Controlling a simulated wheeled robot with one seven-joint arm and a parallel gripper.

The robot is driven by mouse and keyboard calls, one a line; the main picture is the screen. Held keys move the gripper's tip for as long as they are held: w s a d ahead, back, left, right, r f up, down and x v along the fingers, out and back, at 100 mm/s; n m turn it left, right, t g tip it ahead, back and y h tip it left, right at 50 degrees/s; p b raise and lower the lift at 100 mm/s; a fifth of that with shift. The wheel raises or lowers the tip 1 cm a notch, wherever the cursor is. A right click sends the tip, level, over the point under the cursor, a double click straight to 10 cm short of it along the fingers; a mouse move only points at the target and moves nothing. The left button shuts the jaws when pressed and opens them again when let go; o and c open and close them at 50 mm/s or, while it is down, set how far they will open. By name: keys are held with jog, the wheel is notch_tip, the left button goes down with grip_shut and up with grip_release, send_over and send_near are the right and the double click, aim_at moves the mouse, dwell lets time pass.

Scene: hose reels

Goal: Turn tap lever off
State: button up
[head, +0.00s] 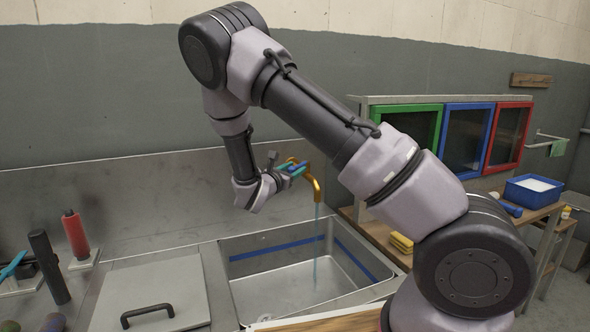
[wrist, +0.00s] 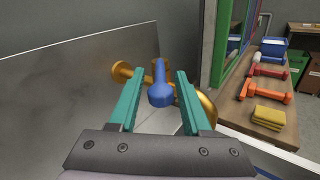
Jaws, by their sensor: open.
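The brass tap (head: 317,187) stands at the back of the sink, and a thin bluish stream of water (head: 316,240) falls from its spout. In the wrist view the brass tap body (wrist: 210,106) lies behind a blue lever (wrist: 160,93). The lever's rounded end points towards the wrist camera. My gripper (wrist: 159,73) is open, with one teal finger on each side of the lever and a visible gap on both sides. In the head view my gripper (head: 296,168) is at the tap, and it partly hides the lever there.
The metal sink (head: 275,291) has a blue stripe inside. A lid with a black handle (head: 147,312) lies left of it. Red (head: 76,234) and black (head: 49,266) upright items stand further left. A wooden bench at right holds yellow sponges (head: 401,243) and a blue bin (head: 533,191).

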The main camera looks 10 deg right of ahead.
jog(key=shift+w+d, duration=0.2)
grip_shut()
dwell(1.4)
